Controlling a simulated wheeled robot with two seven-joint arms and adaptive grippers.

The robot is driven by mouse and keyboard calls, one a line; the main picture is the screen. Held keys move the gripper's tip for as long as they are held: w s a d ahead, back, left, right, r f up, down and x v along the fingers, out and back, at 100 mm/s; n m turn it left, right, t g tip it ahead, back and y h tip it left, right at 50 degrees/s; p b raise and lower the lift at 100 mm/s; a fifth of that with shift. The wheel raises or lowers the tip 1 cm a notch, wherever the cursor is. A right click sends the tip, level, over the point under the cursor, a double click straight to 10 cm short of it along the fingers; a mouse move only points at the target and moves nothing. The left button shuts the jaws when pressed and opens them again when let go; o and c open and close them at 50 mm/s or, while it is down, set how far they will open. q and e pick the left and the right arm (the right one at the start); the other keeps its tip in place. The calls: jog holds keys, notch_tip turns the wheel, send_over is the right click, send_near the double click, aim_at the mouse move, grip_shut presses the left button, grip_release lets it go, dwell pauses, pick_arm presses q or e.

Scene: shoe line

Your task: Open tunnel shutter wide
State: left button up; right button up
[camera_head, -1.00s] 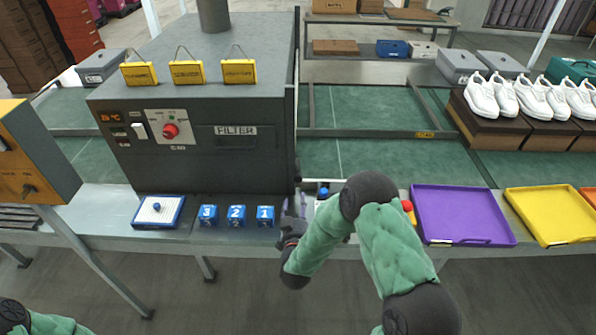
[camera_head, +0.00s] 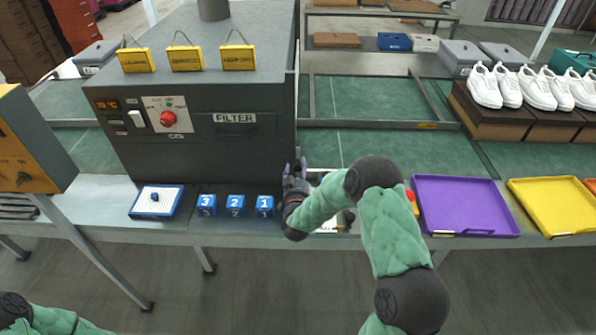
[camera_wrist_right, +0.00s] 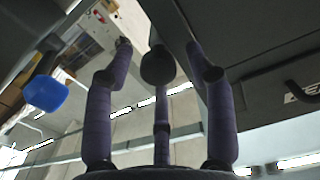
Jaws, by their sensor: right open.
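The tunnel is the big dark grey box (camera_head: 200,160) with a FILTER plate, at the left of the head view. Its right edge (camera_head: 291,135) is a dark upright strip; I cannot tell how far the shutter there is open. My right gripper (camera_head: 294,167) is open and empty, pointing up beside the tunnel's lower right corner. My left gripper is out of view.
Blue numbered blocks (camera_head: 236,205) and a white-topped blue tray (camera_head: 157,201) stand before the tunnel. A purple tray (camera_head: 466,205) and a yellow tray (camera_head: 550,207) lie right. White shoes (camera_head: 525,87) stand behind. A control box on a post (camera_head: 30,140) is at left. The green belt (camera_head: 385,155) is clear.

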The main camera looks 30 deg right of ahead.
grip_shut()
notch_tip(320, 180, up, 19)
jog(key=p, duration=0.9)
jog(key=shift+r+p, duration=0.15)
jog(key=shift+p, duration=0.15)
grip_release()
